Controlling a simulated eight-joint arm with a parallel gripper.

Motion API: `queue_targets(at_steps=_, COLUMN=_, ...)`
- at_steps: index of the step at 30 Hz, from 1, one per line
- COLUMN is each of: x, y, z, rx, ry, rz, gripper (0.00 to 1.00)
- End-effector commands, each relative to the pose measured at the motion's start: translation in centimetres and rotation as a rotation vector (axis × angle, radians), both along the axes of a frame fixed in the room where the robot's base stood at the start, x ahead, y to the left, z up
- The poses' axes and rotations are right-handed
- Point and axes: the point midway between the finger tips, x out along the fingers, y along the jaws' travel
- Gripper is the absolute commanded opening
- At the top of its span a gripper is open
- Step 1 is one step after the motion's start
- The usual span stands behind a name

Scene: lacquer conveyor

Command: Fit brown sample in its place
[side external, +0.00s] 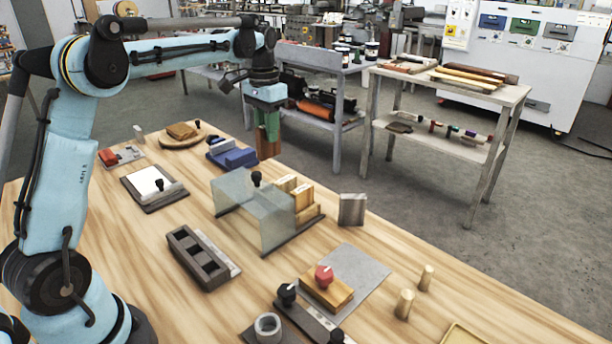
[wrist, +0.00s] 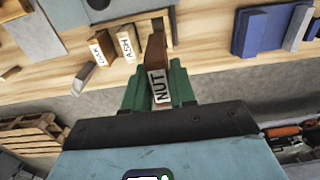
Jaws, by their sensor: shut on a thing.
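My gripper (side external: 268,132) has green fingers shut on the brown sample (side external: 268,151), held upright in the air beyond the table's far edge. In the wrist view the brown sample (wrist: 158,62) sits between the fingers (wrist: 155,88), with a white label reading "NUT". A wooden sample rack (side external: 308,214) stands mid-table, partly behind a clear cover (side external: 236,206) with a black knob. Two pale samples (side external: 295,189) stand in it; in the wrist view their labels appear to read "OAK" (wrist: 100,48) and "ASH" (wrist: 127,44). The gripper is apart from the rack.
A grey block (side external: 352,210) stands alone right of the rack. A blue item (side external: 232,154) lies behind the cover. A dark slotted holder (side external: 198,258), a red-knobbed wooden block (side external: 327,286) and two wooden pegs (side external: 405,303) are nearer.

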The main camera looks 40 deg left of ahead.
Motion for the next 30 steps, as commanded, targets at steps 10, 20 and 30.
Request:
queue_targets(at_steps=10, x=0.0, y=-0.1, z=-4.2, rx=0.0, ry=0.0, rz=0.0, gripper=0.0)
queue_targets(at_steps=20, x=0.0, y=-0.1, z=-8.0, rx=0.0, ry=0.0, rz=0.0, gripper=0.0)
queue_targets(at_steps=30, x=-0.1, y=-0.1, z=-11.5, rx=0.0, ry=0.0, rz=0.001, gripper=0.0)
